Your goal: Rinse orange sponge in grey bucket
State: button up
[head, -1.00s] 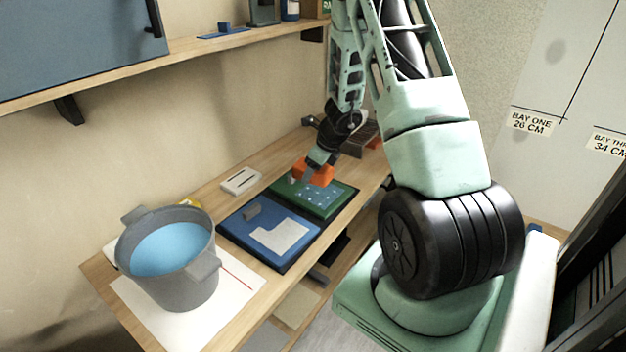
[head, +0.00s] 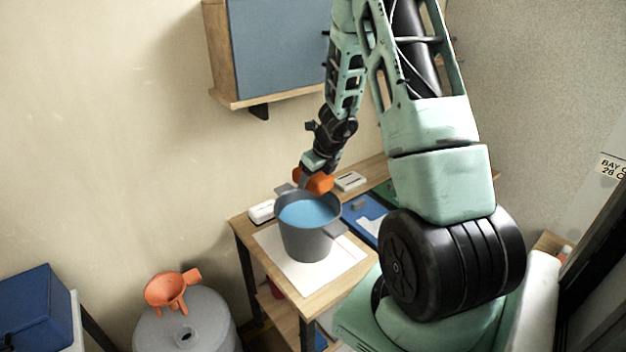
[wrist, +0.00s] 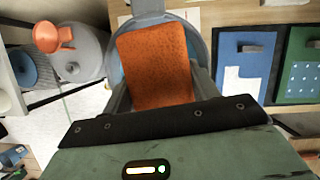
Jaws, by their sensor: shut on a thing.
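The orange sponge (head: 318,182) is held by my gripper (head: 308,180), just above the far rim of the grey bucket (head: 304,243). In the wrist view the sponge (wrist: 157,66) fills the space between the fingers of my gripper (wrist: 158,85), which is shut on it. The bucket's rim (wrist: 199,45) shows behind the sponge there. The bucket stands upright on a white sheet at the table's near end and holds blue water (head: 305,213). The sponge hides most of the bucket's inside in the wrist view.
A blue tray (head: 364,226) lies right of the bucket, with a green tray (wrist: 301,68) beyond it. A white block (head: 262,211) sits left of the bucket. A wall cabinet hangs above.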

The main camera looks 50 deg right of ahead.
jog(key=shift+w+a+r, duration=0.1)
jog(key=shift+w+a, duration=0.05)
jog(key=shift+a, duration=0.25)
jog(key=shift+w+a+r, duration=0.1)
jog(key=shift+a, duration=0.3)
jog(key=shift+f, duration=0.15)
notch_tip(320, 180, down, 10)
jog(key=b, duration=1)
jog(key=shift+f, duration=0.2)
jog(key=shift+f, duration=0.4)
jog(key=shift+f, duration=0.35)
jog(key=shift+f, duration=0.35)
jog(key=shift+f, duration=0.4)
